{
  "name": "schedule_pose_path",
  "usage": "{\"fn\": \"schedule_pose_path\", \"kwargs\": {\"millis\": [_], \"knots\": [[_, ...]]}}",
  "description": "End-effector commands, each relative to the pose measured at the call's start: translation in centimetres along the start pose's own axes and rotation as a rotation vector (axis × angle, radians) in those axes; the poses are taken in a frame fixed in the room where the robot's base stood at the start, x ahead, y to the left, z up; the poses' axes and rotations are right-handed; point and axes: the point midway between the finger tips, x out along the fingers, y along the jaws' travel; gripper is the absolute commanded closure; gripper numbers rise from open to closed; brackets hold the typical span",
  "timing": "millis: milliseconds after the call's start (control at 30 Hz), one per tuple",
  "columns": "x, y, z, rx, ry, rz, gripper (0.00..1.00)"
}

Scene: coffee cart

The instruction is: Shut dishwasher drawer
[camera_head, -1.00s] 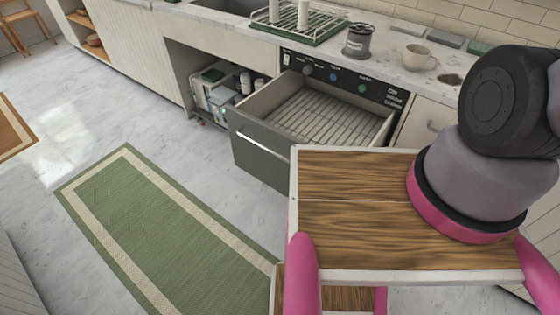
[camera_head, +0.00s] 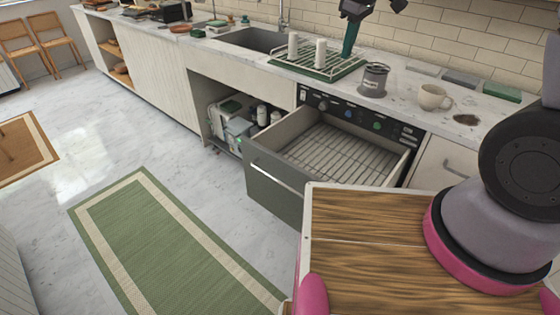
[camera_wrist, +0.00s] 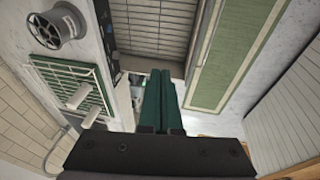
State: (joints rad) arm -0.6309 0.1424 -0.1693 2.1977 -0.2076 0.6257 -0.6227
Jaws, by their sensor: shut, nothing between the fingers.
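The dishwasher drawer (camera_head: 272,186) is pulled out from under the counter. Its dark grey front has a light bar handle (camera_head: 278,172), and a wire rack lies inside. In the wrist view the drawer's inside (camera_wrist: 155,28) shows at the top, beyond my fingers. My gripper (camera_head: 348,54) hangs at the top of the head view, over or in front of the dish rack's right end. Its green fingers point down, shut and empty, and apart from the drawer. In the wrist view the fingers (camera_wrist: 160,74) are together.
A green dish rack (camera_head: 318,64) with white cups, a grey canister (camera_head: 373,80) and a cream mug (camera_head: 433,97) stand on the counter. An open bay (camera_head: 240,112) holds items left of the drawer. The floor by the green rug (camera_head: 165,240) is clear.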

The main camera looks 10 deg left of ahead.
Motion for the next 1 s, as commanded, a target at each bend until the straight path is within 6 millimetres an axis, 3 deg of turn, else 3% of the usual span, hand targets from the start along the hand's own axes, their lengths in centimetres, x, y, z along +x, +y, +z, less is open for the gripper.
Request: {"fn": "schedule_pose_path", "kwargs": {"millis": [33, 300, 600, 800, 1000], "knots": [[2.5, -1.3, -1.2, -0.105, -0.032, -0.004, 1.00], [14.9, -8.7, -5.5, -0.694, -0.155, 0.002, 1.00], [27.6, -18.0, -5.7, -1.342, -0.278, 0.006, 1.00], [31.8, -21.0, -4.8, -1.574, -0.319, 0.006, 1.00], [33.5, -21.2, -4.4, -1.614, -0.327, 0.005, 1.00]]}}
